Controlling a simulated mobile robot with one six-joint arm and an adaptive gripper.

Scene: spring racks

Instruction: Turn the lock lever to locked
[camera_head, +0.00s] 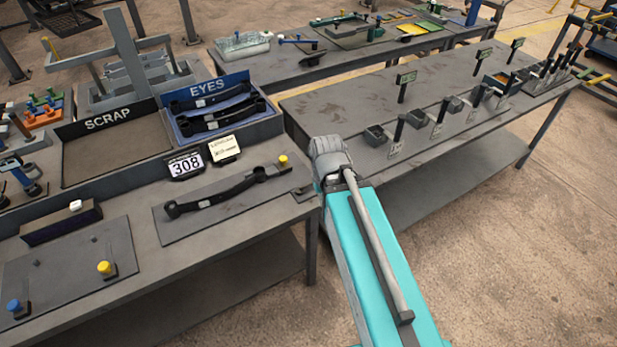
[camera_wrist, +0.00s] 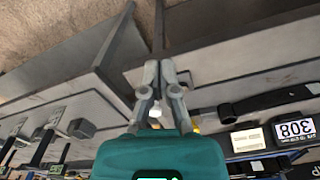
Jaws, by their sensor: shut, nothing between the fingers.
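My gripper (camera_wrist: 160,72) shows in the wrist view with its two grey fingers close together and nothing held between them. In the head view my teal arm hides it at the near table's right end. No lever is clearly marked as the lock lever. A yellow-knobbed piece (camera_head: 283,160) stands at the right end of the plate bearing a dark leaf spring (camera_head: 215,196). Another yellow knob (camera_head: 105,268) and a blue knob (camera_head: 14,305) stand on a flat plate (camera_head: 70,262) at the lower left. I cannot tell whether any knob touches my gripper.
A SCRAP tray (camera_head: 115,165) and an EYES bin (camera_head: 215,135) holding dark springs stand behind the plate. A 308 sign (camera_head: 186,165) and a card (camera_head: 224,149) stand before the bin. The right table (camera_head: 330,100) carries several small bins and posts. Concrete floor is open at right.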

